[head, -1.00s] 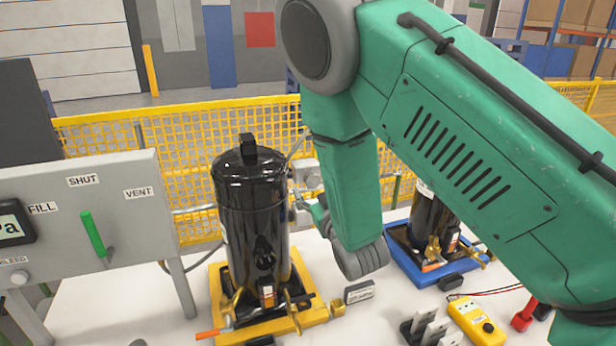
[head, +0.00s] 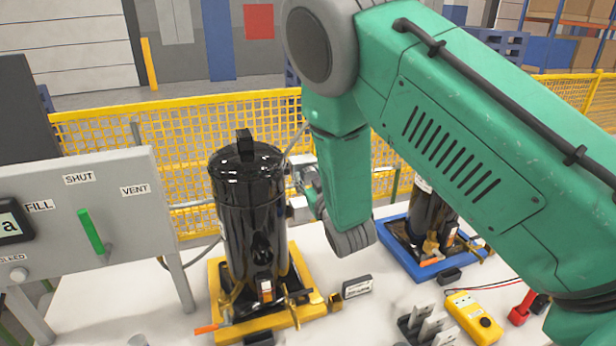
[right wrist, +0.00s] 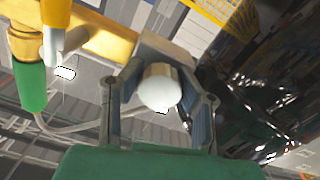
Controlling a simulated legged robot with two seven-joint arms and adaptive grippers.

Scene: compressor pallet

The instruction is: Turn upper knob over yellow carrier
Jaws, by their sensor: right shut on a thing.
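The yellow carrier (head: 277,325) stands on the white table in the head view, with a tall black compressor (head: 250,205) upright in it. My right arm reaches down behind the compressor's right side, and its gripper is mostly hidden there by the arm and the compressor. In the right wrist view, a pale round knob (right wrist: 160,92) sits between the two fingers of my right gripper (right wrist: 162,80), which is shut on it. The knob is in front of a grey and brass-coloured fitting (right wrist: 115,38). How far the knob is turned cannot be told. My left gripper is not in view.
A grey panel (head: 140,215) with a green lever (head: 91,231) stands at the left. A blue carrier (head: 398,262) with another black compressor is at the right. A yellow meter (head: 473,318) and small dark blocks lie in front. A yellow mesh fence (head: 100,135) runs behind.

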